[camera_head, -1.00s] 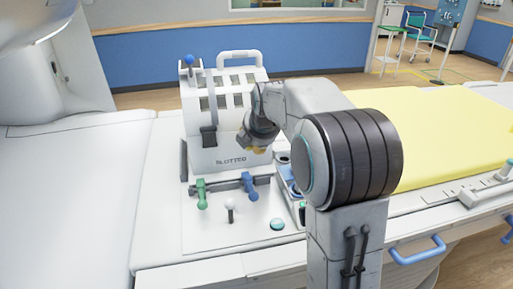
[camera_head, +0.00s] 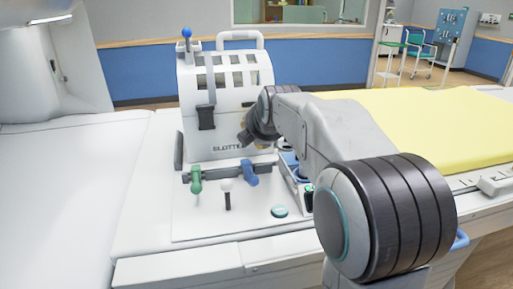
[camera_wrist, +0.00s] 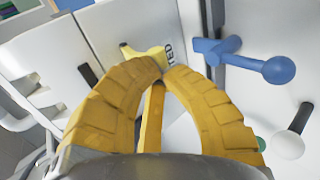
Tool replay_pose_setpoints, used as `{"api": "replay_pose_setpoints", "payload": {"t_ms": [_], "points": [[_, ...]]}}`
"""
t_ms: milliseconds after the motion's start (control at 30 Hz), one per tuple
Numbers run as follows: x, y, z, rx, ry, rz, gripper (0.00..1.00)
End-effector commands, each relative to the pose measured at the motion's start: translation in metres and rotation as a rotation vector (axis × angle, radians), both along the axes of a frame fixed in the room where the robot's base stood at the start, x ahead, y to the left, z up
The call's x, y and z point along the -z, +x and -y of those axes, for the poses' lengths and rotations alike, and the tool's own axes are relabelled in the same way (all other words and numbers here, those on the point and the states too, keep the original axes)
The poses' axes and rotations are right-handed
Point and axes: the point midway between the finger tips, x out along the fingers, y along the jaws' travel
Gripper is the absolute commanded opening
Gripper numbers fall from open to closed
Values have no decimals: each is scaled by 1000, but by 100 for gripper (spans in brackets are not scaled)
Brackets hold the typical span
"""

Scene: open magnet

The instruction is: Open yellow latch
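The yellow latch shows in the wrist view as a pale yellow bracket (camera_wrist: 143,53) on the white casing, with a yellow bar running back between my fingers. The far end of the bar is hidden by my gripper body. My gripper (camera_wrist: 167,68) has two ribbed orange-yellow fingers bowed around the bar, with their tips close together at the latch. They look shut on it, though the contact is partly hidden. In the head view, my gripper (camera_head: 258,134) is at the right front of the white magnet model, and the latch is hidden behind it.
A blue latch (camera_wrist: 243,56) with a ball end is right of my fingers. In the head view, a green lever (camera_head: 196,178), a blue lever (camera_head: 250,173) and a white-knobbed lever (camera_head: 227,190) stand in front of the model (camera_head: 220,125). A yellow mattress (camera_head: 425,125) lies right.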

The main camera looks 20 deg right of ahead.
Motion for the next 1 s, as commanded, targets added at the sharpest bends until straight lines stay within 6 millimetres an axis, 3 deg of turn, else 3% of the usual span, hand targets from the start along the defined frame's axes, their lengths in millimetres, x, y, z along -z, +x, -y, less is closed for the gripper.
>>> {"api": "replay_pose_setpoints", "payload": {"t_ms": [67,1000], "points": [[10,-1,0,0,-7,34,0],[15,0,0,0,-15,73,0]]}}
